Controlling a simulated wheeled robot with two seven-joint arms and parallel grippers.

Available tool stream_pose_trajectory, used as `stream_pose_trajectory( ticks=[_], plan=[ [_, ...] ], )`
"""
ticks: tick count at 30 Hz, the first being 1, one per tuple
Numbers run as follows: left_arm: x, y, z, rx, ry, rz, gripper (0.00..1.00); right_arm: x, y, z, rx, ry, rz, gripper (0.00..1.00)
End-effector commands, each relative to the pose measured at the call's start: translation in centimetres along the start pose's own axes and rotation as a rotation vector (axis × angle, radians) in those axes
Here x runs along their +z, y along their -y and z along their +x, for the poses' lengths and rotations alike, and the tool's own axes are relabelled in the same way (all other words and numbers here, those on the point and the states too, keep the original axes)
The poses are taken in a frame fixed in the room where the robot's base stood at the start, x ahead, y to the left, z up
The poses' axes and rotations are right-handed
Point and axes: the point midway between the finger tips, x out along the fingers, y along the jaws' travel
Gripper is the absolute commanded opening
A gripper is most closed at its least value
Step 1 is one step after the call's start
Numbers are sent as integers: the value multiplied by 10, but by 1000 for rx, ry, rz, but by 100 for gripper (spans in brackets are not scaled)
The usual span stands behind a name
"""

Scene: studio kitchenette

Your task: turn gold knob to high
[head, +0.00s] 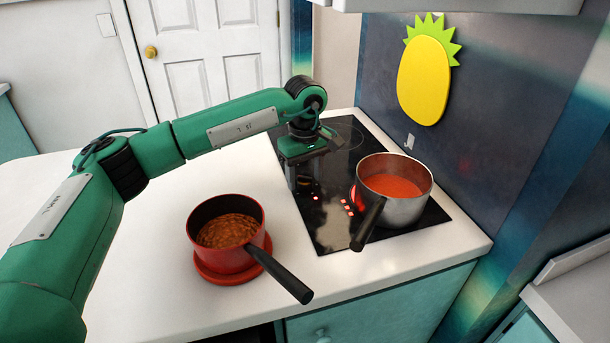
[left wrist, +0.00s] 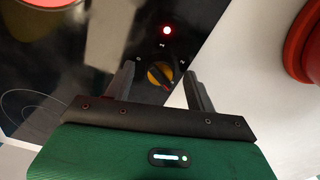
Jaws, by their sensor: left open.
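The gold knob (left wrist: 157,73) sits on the black cooktop (left wrist: 110,40) near its edge in the left wrist view. A dark bar crosses its face, and small pale marks lie around it, too small to read. My left gripper (left wrist: 159,72) is open, with one finger on each side of the knob and visible gaps between. In the head view my left gripper (head: 304,185) points down over the left edge of the cooktop (head: 333,215) and hides the knob. My right gripper is in neither view.
A steel pot (head: 405,208) of red soup stands on the cooktop, its dark handle pointing toward the front. A red pot (head: 226,257) of brown food stands on a red trivet (head: 213,276) on the white counter (head: 150,290). A red light (left wrist: 167,30) glows near the knob.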

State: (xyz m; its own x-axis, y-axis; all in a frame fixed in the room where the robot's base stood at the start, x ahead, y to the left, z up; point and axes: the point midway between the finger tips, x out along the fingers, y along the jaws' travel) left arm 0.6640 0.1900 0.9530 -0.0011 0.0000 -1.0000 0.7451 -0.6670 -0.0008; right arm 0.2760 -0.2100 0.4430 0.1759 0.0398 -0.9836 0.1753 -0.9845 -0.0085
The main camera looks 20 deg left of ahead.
Motion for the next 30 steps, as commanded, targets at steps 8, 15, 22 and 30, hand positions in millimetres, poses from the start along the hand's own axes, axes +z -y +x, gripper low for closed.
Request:
stream_pose_trajectory(
  ticks=[8, 15, 22, 30],
  plan=[
    [0, -1, -52, 5, -3, 0, 56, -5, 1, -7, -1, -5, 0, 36],
    [0, -1, -104, 5, -2, 0, 56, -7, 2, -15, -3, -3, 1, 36],
    [0, 0, -131, 3, -2, 0, 56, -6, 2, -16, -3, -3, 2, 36],
    [0, 0, -134, 2, 0, 0, 56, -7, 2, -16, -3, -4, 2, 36]
  ],
)
